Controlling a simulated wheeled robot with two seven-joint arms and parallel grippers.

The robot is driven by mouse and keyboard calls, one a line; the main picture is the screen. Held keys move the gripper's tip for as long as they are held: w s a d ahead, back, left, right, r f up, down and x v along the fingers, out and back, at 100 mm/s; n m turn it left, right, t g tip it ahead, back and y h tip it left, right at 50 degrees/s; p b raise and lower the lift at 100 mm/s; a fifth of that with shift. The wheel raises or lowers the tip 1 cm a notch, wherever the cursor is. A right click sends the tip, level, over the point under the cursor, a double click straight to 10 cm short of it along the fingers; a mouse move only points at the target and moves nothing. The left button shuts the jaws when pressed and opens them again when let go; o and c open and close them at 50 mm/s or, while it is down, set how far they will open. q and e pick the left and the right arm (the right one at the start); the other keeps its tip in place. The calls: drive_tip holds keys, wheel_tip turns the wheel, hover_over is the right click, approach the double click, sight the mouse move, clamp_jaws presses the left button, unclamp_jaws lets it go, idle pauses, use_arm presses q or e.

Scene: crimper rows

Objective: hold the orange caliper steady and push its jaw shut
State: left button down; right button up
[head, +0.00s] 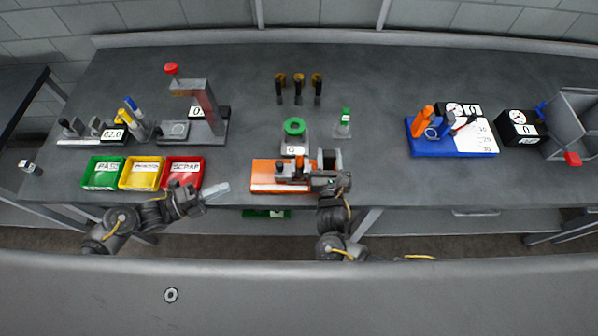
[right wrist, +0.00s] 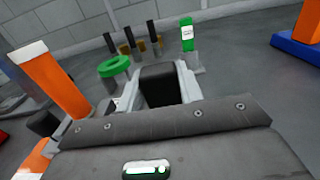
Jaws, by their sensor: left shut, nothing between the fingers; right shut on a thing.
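The orange caliper (head: 262,174) lies at the front edge of the bench, in the middle of the head view. Grey and dark parts cover its right side, so I cannot tell how far its jaw stands open. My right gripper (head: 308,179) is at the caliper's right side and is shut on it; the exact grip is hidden. In the right wrist view an orange upright part (right wrist: 52,84) stands at the left, with more orange at the lower left corner. My left gripper (head: 216,191) is shut and empty, left of the caliper and apart from it, by the front edge.
A stand with a green ring (head: 294,127) is right behind the caliper. Green, yellow and red bins (head: 183,173) sit left, near my left gripper. A blue tray (head: 424,146) and dial boxes are at the right.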

idle(0.7)
drive_tip(key=o, duration=1.2)
drive_tip(key=shift+c, duration=0.2)
drive_tip(key=s, duration=1.2)
drive_tip(key=shift+a, duration=0.1)
